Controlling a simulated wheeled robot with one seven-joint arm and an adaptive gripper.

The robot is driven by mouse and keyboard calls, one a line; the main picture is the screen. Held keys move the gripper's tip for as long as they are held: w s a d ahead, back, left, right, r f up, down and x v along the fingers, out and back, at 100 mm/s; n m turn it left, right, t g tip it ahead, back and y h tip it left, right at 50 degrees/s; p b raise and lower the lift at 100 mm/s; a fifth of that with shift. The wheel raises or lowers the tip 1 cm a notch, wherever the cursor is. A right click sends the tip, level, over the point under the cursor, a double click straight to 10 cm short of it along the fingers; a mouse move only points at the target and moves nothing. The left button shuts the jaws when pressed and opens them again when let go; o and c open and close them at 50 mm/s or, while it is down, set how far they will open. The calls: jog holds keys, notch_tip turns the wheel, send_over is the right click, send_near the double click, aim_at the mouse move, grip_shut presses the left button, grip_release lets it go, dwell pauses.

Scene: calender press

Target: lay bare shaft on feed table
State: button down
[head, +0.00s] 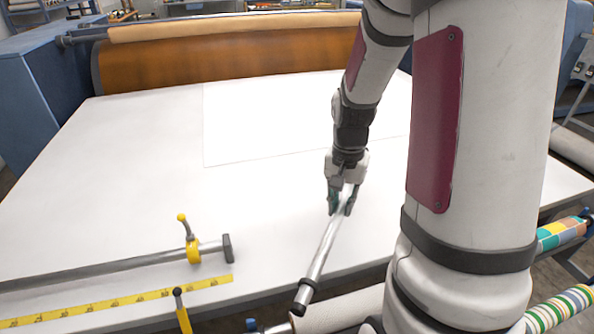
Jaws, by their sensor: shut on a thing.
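The bare shaft (321,252) is a silver metal bar with a dark end cap at its near end. My gripper (342,208) is shut on the shaft close to its upper end, at the right-hand front part of the feed table. The shaft slants down and left in the picture, and its capped end shows past the table's front edge. The feed table (110,175) is a broad white surface. I cannot tell whether the shaft touches it.
A clamped metal bar with a yellow collar (193,252) lies at the table's left front, beside a yellow measuring tape (130,300). A large brown roller (200,60) spans the back. The table's middle is clear.

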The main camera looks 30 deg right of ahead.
jog(key=shift+s+d+m, duration=0.25)
jog(key=shift+s+m, duration=0.25)
jog(key=shift+s, duration=0.15)
jog(key=shift+d, duration=0.1)
send_over(312, 193)
jog(key=shift+s+f+p, duration=0.2)
jog(key=shift+f+p, duration=0.1)
jog(key=shift+f, duration=0.35)
jog(key=shift+w+f, duration=0.1)
jog(key=shift+w, duration=0.05)
notch_tip(312, 193, down, 3)
jog(key=shift+r+p, duration=0.15)
jog(key=shift+p, duration=0.25)
jog(key=shift+f, duration=0.35)
jog(key=shift+f, duration=0.1)
jog(key=c, duration=1.5)
grip_release()
jog(key=shift+o, duration=0.2)
